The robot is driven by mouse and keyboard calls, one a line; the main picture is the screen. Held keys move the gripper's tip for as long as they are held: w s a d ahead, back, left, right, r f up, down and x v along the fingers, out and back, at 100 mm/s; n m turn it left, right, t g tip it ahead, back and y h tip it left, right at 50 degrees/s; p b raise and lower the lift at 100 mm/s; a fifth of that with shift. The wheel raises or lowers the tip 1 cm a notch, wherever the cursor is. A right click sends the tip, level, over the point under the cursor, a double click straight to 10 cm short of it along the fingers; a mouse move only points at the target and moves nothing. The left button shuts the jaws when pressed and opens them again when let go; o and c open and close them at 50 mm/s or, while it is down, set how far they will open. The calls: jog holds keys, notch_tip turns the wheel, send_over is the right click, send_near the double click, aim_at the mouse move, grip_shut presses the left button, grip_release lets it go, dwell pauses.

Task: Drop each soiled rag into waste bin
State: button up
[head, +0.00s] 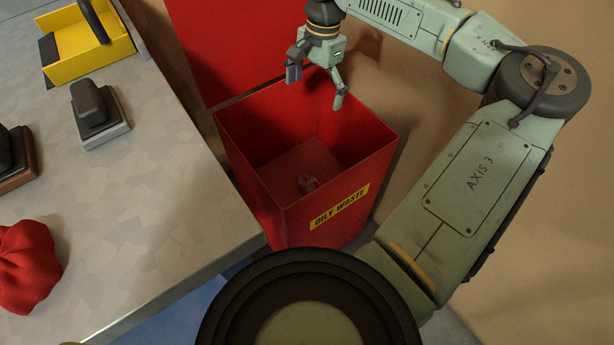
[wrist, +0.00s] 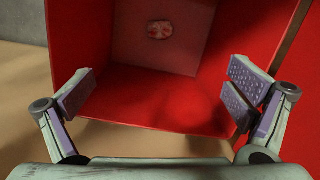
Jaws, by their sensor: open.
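The red waste bin (head: 270,188) labelled "OILY WASTE" stands on the floor beside the bench, its top open. A red rag (head: 27,268) lies bunched on the bench at the left edge, partly cut off. My gripper (head: 317,88) is above the far part of the bin opening, fingers apart and empty. In the wrist view, its fingers (wrist: 158,92) are spread over the bin (wrist: 120,95) with nothing between them.
The grey metal bench (head: 170,190) fills the left, its edge close to the bin. On it are a yellow tray (head: 92,55), a dark block on a grey base (head: 97,112) and another dark block on a brown base (head: 14,165). A red panel stands behind the bin (head: 235,40).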

jog(key=r, duration=0.4)
jog(key=shift+w+d+r, duration=0.15)
jog(key=shift+w+r, duration=0.05)
jog(key=shift+r, duration=0.2)
